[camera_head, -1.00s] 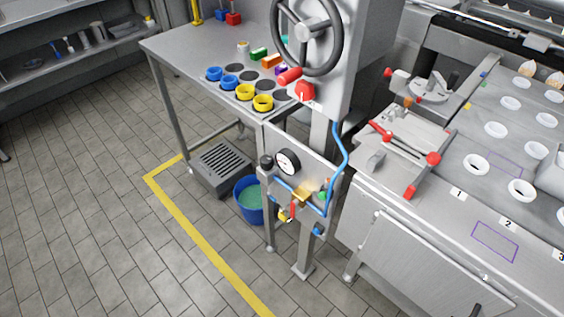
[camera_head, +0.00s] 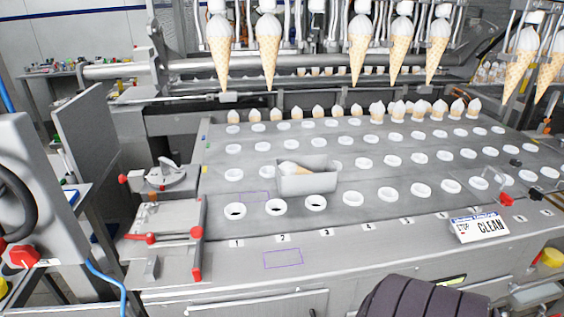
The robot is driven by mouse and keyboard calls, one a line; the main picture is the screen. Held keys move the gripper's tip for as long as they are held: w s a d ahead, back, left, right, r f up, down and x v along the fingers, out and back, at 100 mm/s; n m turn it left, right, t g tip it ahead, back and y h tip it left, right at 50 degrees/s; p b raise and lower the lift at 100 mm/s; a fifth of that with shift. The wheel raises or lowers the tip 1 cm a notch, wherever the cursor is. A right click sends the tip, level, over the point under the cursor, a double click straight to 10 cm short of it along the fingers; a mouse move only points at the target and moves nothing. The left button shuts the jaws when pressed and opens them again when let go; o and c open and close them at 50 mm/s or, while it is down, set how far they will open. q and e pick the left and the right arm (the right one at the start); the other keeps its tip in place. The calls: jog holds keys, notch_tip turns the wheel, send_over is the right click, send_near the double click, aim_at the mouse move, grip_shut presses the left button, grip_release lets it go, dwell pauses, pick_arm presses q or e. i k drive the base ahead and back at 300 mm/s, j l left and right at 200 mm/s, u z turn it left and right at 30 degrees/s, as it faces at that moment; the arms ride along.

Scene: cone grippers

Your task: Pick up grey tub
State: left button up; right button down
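The grey tub (camera_head: 308,184) stands upright on the metal machine top, left of the middle, among the white ring holders. A cone with white cream (camera_head: 295,170) shows at its open top, lying tilted inside. The tub's floor is hidden. Neither of my grippers is in view. A dark ribbed part at the bottom edge may belong to my arm, but no fingers show.
White rings (camera_head: 352,198) fill the metal top in rows around the tub. Large cones (camera_head: 268,50) hang above the back. A red-handled fixture (camera_head: 165,238) is at left, and a CLEAN sign (camera_head: 480,227) at front right.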

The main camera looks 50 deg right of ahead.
aim_at(323, 180)
jog(key=z, duration=1.85)
